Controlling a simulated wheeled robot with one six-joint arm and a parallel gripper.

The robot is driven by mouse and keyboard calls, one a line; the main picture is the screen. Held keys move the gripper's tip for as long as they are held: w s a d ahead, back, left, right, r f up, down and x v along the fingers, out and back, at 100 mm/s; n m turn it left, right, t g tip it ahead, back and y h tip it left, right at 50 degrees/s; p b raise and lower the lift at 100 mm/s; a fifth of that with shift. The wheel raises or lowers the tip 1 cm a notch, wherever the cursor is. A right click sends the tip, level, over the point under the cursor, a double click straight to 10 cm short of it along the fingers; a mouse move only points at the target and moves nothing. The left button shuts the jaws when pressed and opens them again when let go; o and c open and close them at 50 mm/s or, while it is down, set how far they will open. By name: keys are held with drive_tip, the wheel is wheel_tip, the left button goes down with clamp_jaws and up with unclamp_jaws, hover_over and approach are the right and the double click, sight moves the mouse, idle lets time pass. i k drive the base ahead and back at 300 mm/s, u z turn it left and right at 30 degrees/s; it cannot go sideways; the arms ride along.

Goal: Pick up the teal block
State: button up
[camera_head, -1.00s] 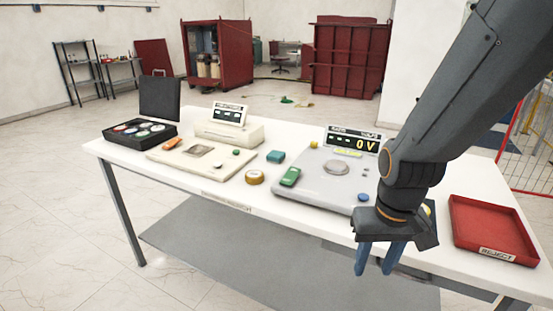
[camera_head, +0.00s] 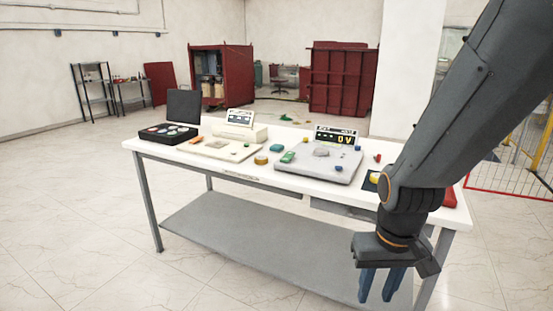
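The teal block (camera_head: 277,148) is a small block lying on the white table (camera_head: 222,172), between the beige device on the left and the grey device on the right. My gripper (camera_head: 381,286) hangs at the lower right of the view, fingers pointing down, in front of the table's front edge. Its blue fingers are apart with a gap between them and nothing visible in it. It is well away from the teal block, to the right and nearer to me. Nothing hides the block.
A yellow-brown roll (camera_head: 261,160) and a green block (camera_head: 287,157) lie close to the teal block. The grey device (camera_head: 318,168) and beige device (camera_head: 220,149) flank it. A black case (camera_head: 166,134) stands at left. My arm mostly hides the red tray (camera_head: 449,198).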

sight(275, 147)
drive_tip(key=u, duration=0.65)
drive_tip(key=i, duration=0.35)
drive_tip(key=u, duration=0.95)
drive_tip(key=i, duration=1.7)
drive_tip(key=z, duration=1)
drive_tip(key=i, duration=0.7)
drive_tip(key=z, duration=0.95)
drive_tip(key=i, duration=0.55)
drive_tip(key=u, duration=0.05)
